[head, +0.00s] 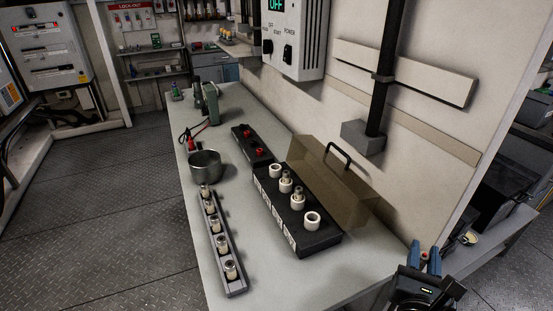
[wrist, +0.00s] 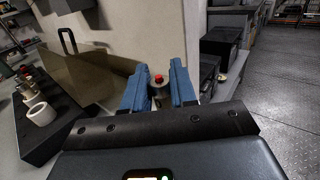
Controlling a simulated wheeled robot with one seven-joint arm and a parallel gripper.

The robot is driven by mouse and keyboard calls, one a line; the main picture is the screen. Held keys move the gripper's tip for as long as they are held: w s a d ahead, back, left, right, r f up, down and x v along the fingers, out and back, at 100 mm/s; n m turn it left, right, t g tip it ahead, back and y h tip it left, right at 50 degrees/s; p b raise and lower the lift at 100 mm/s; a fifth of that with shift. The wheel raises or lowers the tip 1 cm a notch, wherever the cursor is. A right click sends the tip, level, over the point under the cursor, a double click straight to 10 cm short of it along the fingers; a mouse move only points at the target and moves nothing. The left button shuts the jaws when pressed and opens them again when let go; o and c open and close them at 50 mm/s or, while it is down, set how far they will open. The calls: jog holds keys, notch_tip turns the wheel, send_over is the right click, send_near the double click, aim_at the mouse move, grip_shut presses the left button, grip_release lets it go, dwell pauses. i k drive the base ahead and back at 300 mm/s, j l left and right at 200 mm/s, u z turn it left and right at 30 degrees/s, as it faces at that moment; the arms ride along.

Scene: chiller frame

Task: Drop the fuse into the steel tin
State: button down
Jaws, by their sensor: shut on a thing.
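The steel tin (head: 205,172) is a grey round open pot standing upright on the bench, left of the black fuse block. My gripper (head: 424,258) is at the bottom right in the head view, beyond the near right end of the bench and far from the tin. Its blue fingers are shut on the fuse (wrist: 158,84), a small piece with a red end that shows between the fingertips in the wrist view. Most of the fuse is hidden by the fingers in the head view. The tin is not in the wrist view.
The black fuse block (head: 296,234) carries white sockets, with a smoky cover (head: 342,190) standing raised behind it. A grey rack (head: 236,287) with several white fuses lies along the left bench edge. Wall at right.

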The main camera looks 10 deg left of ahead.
aim_at(213, 175)
jog(key=j+u, duration=0.1)
jog(key=u, duration=0.4)
jog(key=j+u, duration=0.1)
jog(key=u, duration=0.4)
jog(key=j+u, duration=0.1)
jog(key=u, duration=0.35)
jog(key=j+u, duration=0.1)
jog(key=u, duration=0.4)
jog(key=i+u, duration=0.1)
jog(key=u, duration=0.4)
jog(key=j+u, duration=0.1)
jog(key=u, duration=0.4)
jog(key=i+u, duration=0.15)
jog(key=u, duration=0.3)
jog(key=i+z, duration=0.2)
jog(key=z, duration=0.45)
jog(key=i+z, duration=0.15)
jog(key=z, duration=0.3)
jog(key=j+z, duration=0.1)
jog(key=z, duration=0.35)
jog(key=i+z, duration=0.1)
jog(key=z, duration=0.35)
jog(key=j+z, duration=0.15)
jog(key=z, duration=0.75)
jog(key=i+l, duration=0.15)
jog(key=i, duration=0.25)
jog(key=i+l, duration=0.15)
jog(key=i, duration=0.25)
